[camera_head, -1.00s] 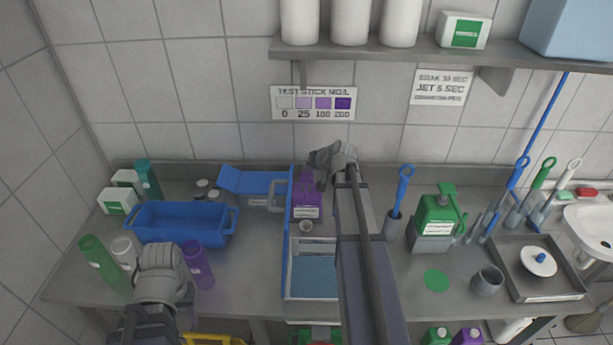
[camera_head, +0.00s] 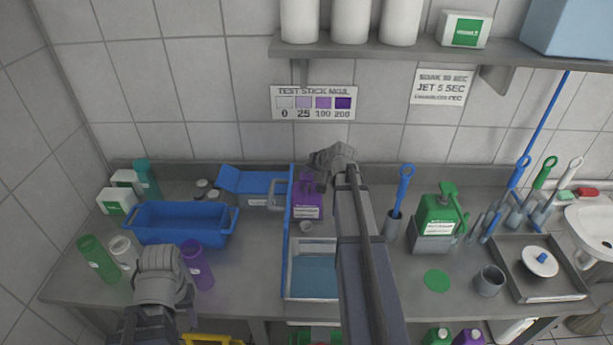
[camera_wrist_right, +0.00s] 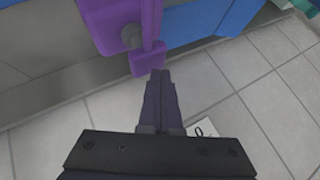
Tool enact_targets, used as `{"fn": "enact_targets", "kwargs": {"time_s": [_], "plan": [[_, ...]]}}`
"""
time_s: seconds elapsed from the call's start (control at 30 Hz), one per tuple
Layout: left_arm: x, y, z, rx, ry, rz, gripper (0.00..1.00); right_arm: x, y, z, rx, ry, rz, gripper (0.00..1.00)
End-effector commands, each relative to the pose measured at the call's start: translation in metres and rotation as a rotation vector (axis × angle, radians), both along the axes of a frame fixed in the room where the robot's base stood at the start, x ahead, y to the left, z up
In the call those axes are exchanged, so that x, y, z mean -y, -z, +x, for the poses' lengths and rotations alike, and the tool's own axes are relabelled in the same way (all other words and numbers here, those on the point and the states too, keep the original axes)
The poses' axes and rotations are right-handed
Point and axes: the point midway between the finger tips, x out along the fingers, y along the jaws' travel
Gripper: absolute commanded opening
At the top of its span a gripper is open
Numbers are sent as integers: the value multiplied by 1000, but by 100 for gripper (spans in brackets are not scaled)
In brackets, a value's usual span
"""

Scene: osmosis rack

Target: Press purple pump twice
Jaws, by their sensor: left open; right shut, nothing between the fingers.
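The purple pump bottle (camera_head: 307,207) stands on the counter against the back, with a white label on its front. A small grey cup (camera_head: 306,226) sits in front of it. My right gripper (camera_head: 314,182) is at the top of the bottle and hides much of the pump head. In the right wrist view the purple pump (camera_wrist_right: 125,22) is at the top, and my shut, empty right fingers (camera_wrist_right: 160,78) point at its purple lower end, close to it; contact cannot be told.
A blue bin (camera_head: 180,222), green bottle (camera_head: 98,258) and white-capped bottle (camera_head: 123,252) stand on the left. A blue divider (camera_head: 286,240) and tray (camera_head: 312,272) are left of my right arm. A green pump bottle (camera_head: 437,220) and grey tray (camera_head: 541,265) are right.

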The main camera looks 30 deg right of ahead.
Motion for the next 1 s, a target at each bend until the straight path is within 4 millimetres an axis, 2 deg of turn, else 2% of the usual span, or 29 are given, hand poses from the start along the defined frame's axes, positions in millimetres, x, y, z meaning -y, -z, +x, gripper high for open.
{"fn": "enact_targets", "kwargs": {"time_s": [1.0], "plan": [[0, 12, 0, 0, 0, 0, 47, 0, 12, 0, -1, -1, 0, 0]]}}
